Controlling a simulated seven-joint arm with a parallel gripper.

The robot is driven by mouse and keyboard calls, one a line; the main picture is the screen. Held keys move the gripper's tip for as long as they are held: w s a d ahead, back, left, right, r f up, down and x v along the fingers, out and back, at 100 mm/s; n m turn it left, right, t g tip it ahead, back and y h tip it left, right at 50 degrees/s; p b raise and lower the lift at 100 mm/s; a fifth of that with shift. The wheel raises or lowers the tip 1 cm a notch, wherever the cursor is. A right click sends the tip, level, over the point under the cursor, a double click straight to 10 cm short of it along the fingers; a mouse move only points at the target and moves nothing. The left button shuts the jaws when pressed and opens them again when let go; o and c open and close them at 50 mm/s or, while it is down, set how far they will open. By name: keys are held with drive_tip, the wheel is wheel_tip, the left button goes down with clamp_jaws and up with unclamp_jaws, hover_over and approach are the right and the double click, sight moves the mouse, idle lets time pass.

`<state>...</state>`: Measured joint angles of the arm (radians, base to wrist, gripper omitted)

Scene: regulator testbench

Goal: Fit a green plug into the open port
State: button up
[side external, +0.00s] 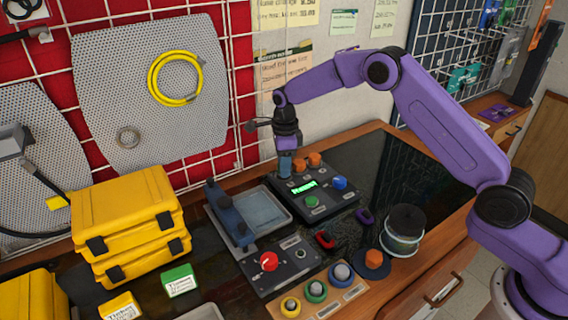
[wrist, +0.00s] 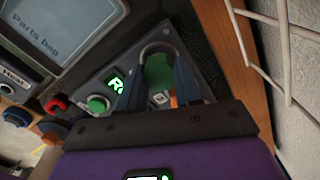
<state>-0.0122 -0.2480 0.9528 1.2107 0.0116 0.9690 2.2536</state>
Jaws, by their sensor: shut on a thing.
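My gripper (side external: 285,171) is at the back left part of the dark control box (side external: 340,203), with its fingers pointing down. In the wrist view my gripper (wrist: 160,88) is shut on a green plug (wrist: 157,72), which shows between the two blue-grey fingers. A pale metal ring (wrist: 158,45) curves around the far side of the plug. I cannot tell whether the plug is inside the port or just above it. The port opening is hidden by the plug and fingers. The box has a lit green display (side external: 303,187) and a green button (side external: 312,201).
Orange knobs (side external: 314,159) and a blue knob (side external: 340,183) stand on the box close to my gripper. A grey tray (side external: 285,221) lies left of it. A red-knobbed unit (side external: 280,267), a wooden rack (side external: 332,301) and a jar (side external: 402,243) stand nearer the front. The wall grid is close behind.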

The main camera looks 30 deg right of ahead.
drive_tip(key=shift+f, duration=0.55)
idle(0.4)
drive_tip(key=o, duration=1.5)
drive_tip(key=shift+r, duration=0.1)
drive_tip(key=shift+r, duration=3.95)
